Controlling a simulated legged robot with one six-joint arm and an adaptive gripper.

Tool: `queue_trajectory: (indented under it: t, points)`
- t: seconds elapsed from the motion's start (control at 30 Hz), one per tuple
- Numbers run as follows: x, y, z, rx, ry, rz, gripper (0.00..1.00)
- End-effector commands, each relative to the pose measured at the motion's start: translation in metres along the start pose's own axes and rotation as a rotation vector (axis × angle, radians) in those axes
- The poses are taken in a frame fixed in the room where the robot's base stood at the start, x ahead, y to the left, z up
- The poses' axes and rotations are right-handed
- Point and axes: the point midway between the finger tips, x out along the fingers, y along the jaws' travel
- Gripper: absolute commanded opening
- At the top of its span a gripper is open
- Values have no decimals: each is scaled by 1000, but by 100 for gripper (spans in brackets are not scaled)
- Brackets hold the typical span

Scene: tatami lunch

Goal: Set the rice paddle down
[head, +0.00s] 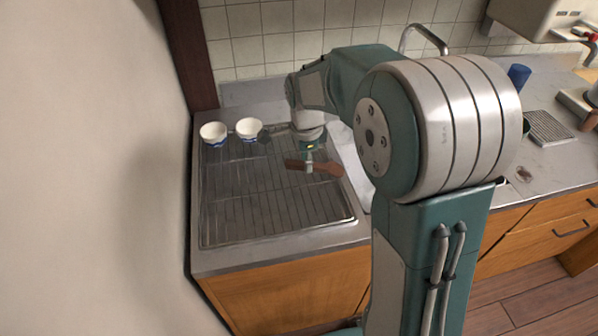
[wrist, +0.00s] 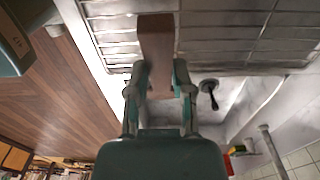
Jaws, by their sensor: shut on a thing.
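The rice paddle (head: 318,167) is a flat brown wooden piece over the right part of the wire drying rack (head: 250,217). My gripper (head: 309,150) points down and is shut on it. In the wrist view the paddle (wrist: 157,45) stands out between the two fingers of my gripper (wrist: 159,76), its broad end over the rack bars (wrist: 220,28). I cannot tell whether the paddle touches the rack. My arm hides part of the sink.
Two white and blue bowls (head: 213,133) stand at the rack's back left. The front and middle of the rack are bare. The sink (wrist: 228,105) lies just right of the rack in the head view. A blue cup (head: 519,75) stands farther right.

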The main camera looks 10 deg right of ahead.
Motion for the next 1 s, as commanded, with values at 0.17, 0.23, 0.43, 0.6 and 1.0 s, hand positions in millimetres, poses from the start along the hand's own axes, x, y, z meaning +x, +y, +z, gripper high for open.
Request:
queue_trajectory:
  t: [0.17,0.23,0.43,0.6,1.0]
  points:
    - [14,-10,8,1,0,-1,0]
    - [18,-12,10,0,0,0,0]
    - [46,-15,14,0,0,2,0]
    - [55,-16,15,1,0,-1,0]
    - [56,-16,15,1,0,-1,64]
